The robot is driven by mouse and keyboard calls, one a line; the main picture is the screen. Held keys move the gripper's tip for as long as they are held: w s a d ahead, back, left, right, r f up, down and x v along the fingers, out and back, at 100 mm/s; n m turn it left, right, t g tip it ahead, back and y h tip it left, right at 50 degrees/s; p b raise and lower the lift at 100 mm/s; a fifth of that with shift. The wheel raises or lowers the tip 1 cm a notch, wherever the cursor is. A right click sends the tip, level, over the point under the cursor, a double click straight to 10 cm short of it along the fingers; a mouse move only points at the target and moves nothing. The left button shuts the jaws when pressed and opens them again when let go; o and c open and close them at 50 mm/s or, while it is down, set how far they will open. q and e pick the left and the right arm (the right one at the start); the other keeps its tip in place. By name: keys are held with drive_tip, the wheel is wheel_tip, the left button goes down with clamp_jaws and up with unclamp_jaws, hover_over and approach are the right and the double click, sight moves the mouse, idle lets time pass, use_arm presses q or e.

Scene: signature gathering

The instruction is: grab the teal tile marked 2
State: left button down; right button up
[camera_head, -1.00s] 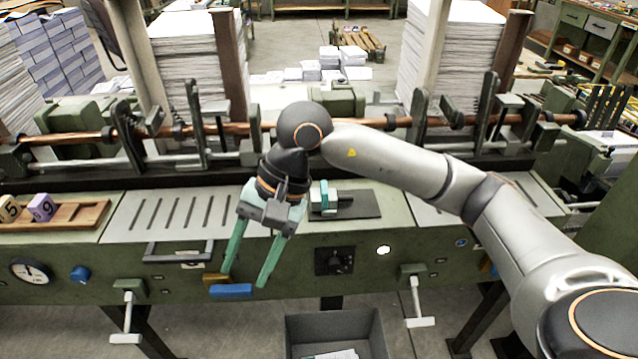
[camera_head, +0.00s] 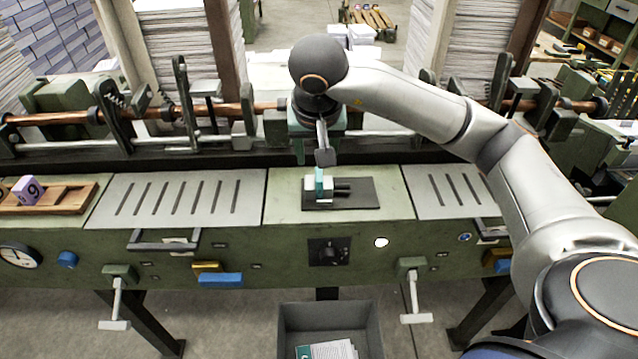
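A small teal piece (camera_head: 319,181) stands upright among white blocks (camera_head: 313,193) on a dark pad (camera_head: 366,193) on the green machine's front ledge. No number on it can be read from here. My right gripper (camera_head: 312,158), on the arm from the right, hangs just above and behind the teal piece, apart from it as far as I can see. It is seen nearly edge-on, so the gap between its teal fingers is unclear. My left gripper is not in view.
Slotted plates (camera_head: 180,198) flank the pad. A copper-coloured rod (camera_head: 70,116) runs behind. A grey bin (camera_head: 372,340) with papers stands below.

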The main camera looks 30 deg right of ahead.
sight(319, 173)
drive_tip(key=shift+s+p+x, duration=0.15)
drive_tip(key=shift+p+x, duration=0.05)
drive_tip(key=shift+x, duration=1.3)
drive_tip(key=shift+s+p+x, duration=0.1)
drive_tip(key=shift+p+x, duration=0.05)
drive_tip(key=shift+x, duration=1.35)
drive_tip(key=shift+d, duration=0.2)
drive_tip(key=shift+c, duration=0.4)
clamp_jaws()
